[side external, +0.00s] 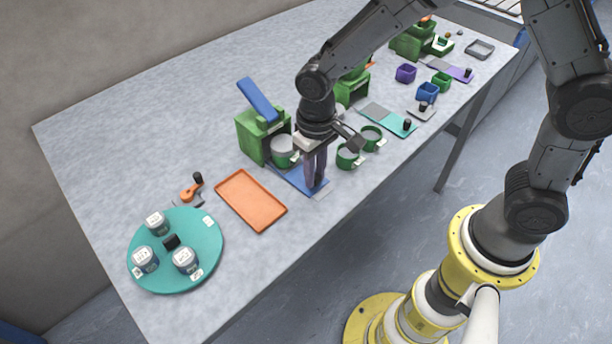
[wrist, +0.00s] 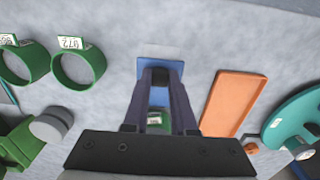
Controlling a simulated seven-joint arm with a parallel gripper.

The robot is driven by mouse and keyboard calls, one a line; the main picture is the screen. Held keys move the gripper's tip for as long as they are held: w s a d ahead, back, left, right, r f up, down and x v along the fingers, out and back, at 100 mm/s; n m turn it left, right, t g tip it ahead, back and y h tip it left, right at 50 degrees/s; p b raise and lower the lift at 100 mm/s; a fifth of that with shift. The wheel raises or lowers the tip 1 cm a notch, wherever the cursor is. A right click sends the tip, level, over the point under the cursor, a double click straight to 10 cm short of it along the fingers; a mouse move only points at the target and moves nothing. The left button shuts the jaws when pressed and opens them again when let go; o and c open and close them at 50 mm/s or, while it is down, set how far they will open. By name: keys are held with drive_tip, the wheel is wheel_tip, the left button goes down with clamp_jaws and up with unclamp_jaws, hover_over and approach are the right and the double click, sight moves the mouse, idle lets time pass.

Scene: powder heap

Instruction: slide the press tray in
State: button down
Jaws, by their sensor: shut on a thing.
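The blue press tray (side external: 291,178) lies on the table in front of the green press (side external: 252,142) with the raised blue lever (side external: 258,99). A green-banded pale cylinder (side external: 283,152) is at the press's front, over the tray's inner end. My gripper (side external: 316,184) points down at the tray's outer end. In the wrist view, the fingertips (wrist: 160,76) are shut on the dark knob (wrist: 160,77) of the blue tray (wrist: 158,63). A bit of labelled green (wrist: 155,118) shows between the fingers. How far the tray is inside the press is hidden.
An orange tray (side external: 250,200) and a teal turntable with several jars (side external: 205,255) stand to the left. Two green rings (side external: 350,156) stand close to the right of my gripper. Further presses, coloured cups and trays lie beyond. The table's front edge is near.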

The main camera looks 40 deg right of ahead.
sight(292, 157)
drive_tip(key=shift+w+r, duration=0.1)
drive_tip(key=shift+w, duration=3.3)
drive_tip(key=c, duration=0.8)
unclamp_jaws()
drive_tip(key=shift+s+r, duration=0.1)
drive_tip(key=shift+r, duration=3.6)
drive_tip(key=shift+d, duration=0.1)
